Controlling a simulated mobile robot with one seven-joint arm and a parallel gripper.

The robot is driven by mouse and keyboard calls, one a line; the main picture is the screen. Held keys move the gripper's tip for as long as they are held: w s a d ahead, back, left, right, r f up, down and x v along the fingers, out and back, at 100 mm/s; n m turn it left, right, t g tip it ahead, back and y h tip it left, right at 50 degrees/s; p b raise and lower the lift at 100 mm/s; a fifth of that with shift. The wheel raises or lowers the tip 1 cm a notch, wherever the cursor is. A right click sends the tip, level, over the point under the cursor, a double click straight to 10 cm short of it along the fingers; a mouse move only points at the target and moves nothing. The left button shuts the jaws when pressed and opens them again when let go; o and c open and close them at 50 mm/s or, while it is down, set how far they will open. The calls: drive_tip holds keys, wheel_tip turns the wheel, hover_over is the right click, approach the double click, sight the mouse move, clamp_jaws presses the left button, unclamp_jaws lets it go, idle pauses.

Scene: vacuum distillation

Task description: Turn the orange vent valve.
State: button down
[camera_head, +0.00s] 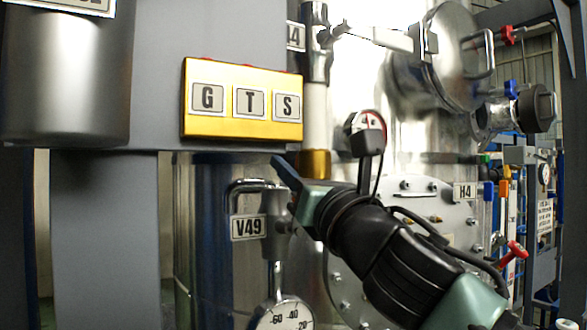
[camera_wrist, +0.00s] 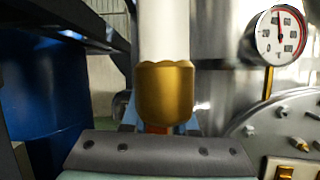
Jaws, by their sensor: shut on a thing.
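A small orange part (camera_wrist: 158,128), which I take to be the orange vent valve, shows just under a gold collar (camera_wrist: 165,92) in the wrist view. Most of it is hidden by the collar and my gripper. My gripper (camera_wrist: 157,124) is shut on this orange part, with a bluish finger showing at its side. In the head view my gripper (camera_head: 288,178) reaches up and left, just below the gold collar (camera_head: 317,163) on the white pipe (camera_head: 316,115). The valve itself is hidden there behind my gripper, and its turn angle cannot be told.
A yellow box (camera_head: 243,128) marked G, T, S is just above left of my gripper. A V49 tag (camera_head: 248,228) and a dial gauge (camera_head: 287,314) sit below left. A bolted flange (camera_head: 415,200) is close behind my arm. A red-rimmed gauge (camera_wrist: 281,36) stands right.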

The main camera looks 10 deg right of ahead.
drive_tip(key=c, duration=0.7)
unclamp_jaws()
drive_tip(key=shift+b+v, duration=2.65)
drive_tip(key=shift+v, duration=3.85)
